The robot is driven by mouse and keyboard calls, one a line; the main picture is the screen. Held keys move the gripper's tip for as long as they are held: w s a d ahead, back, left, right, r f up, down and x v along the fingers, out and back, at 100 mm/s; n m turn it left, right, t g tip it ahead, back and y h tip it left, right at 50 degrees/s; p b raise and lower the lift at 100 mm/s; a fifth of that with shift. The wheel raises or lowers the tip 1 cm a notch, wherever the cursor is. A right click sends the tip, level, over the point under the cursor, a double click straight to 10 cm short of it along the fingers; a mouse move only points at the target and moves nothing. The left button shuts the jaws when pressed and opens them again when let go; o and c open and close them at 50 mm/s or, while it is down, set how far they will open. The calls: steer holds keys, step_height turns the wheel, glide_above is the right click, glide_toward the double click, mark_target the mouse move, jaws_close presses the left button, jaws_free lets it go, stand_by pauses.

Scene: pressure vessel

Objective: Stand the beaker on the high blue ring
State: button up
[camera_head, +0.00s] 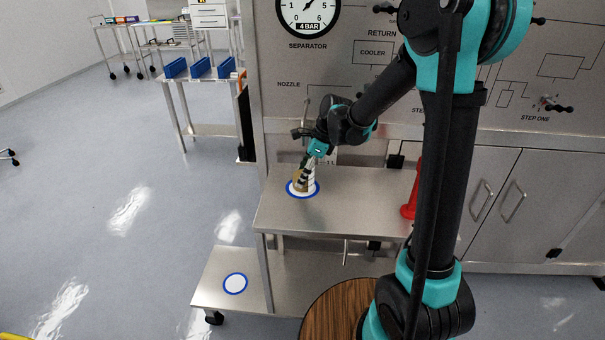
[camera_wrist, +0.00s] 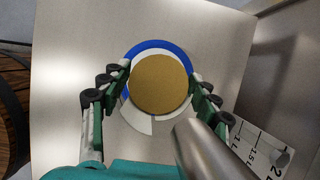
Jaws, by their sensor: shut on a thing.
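The beaker (camera_head: 299,182), with tan contents, is at the high blue ring (camera_head: 302,197) on the upper steel shelf. In the wrist view the beaker's round tan top (camera_wrist: 160,85) covers much of the ring (camera_wrist: 151,45); the blue shows mostly along the upper and left side. My gripper (camera_head: 309,168) comes down from above and is shut on the beaker, one finger on each side. The beaker looks about upright. I cannot tell whether its base touches the shelf or is slightly above it. A low blue ring (camera_head: 235,284) lies bare on the lower shelf.
The upper steel shelf (camera_head: 350,200) is clear around the ring. A red cone-like thing (camera_head: 411,198) stands to the right. A panel with a gauge (camera_head: 308,15) rises behind. A metal pipe (camera_wrist: 202,148) is close in the wrist view. A round wooden top (camera_head: 338,312) is in front.

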steer(key=o, duration=1.2)
steer(key=shift+f, duration=0.1)
steer(key=shift+c, duration=0.2)
steer(key=v, duration=1.2)
